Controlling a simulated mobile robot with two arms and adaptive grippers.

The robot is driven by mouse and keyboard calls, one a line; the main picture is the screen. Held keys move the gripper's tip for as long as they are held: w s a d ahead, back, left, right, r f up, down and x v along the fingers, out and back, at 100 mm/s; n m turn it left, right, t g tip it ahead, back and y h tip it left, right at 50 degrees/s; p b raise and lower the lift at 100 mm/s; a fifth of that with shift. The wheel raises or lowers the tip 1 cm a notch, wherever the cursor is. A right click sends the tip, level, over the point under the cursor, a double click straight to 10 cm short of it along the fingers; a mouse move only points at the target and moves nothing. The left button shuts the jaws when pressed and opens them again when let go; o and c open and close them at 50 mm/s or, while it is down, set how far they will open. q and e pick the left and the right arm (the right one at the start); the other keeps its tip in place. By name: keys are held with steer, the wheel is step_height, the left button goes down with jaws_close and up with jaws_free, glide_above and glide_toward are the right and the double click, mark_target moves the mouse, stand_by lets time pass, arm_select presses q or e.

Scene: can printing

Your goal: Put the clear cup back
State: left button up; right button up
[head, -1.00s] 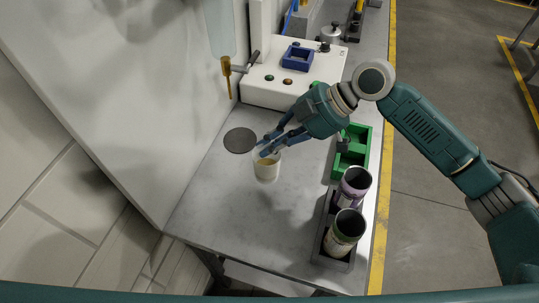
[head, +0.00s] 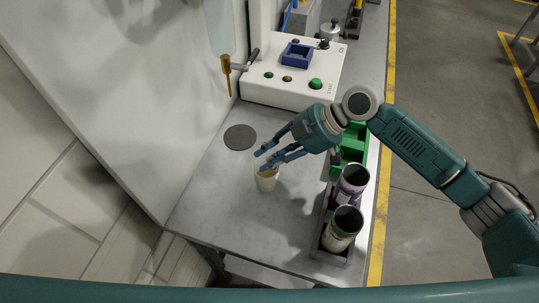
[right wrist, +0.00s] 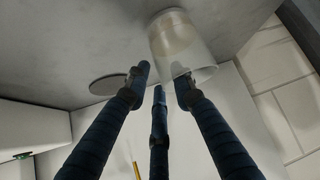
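The clear cup (head: 266,183), pale and translucent with a yellowish inside, stands upright on the grey worktop, left of the dark cup rack. In the right wrist view the cup (right wrist: 184,45) is at the top, just beyond the fingertips. My right gripper (head: 268,160) is at the cup's rim, from above and the right in the head view. Its fingers are spread, and the cup does not appear to be gripped between them. My left gripper is not in view.
A dark round disc (head: 240,138) lies on the worktop behind the cup. A rack (head: 330,257) holds two printed cans at the right edge. A green holder (head: 354,146) and a white machine (head: 300,98) with buttons stand farther back. The worktop's front left is clear.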

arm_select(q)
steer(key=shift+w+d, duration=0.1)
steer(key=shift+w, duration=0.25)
arm_select(e)
steer(key=shift+r, duration=0.25)
steer(key=shift+w+d+r, duration=0.1)
steer(key=shift+d+r, duration=0.1)
steer(key=shift+d, duration=0.15)
arm_select(q)
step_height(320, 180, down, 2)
steer(key=b, duration=0.2)
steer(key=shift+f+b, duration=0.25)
steer(key=shift+b, duration=0.05)
arm_select(e)
steer(key=v, duration=1.1)
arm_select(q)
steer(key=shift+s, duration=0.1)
arm_select(e)
steer(key=shift+r, duration=0.1)
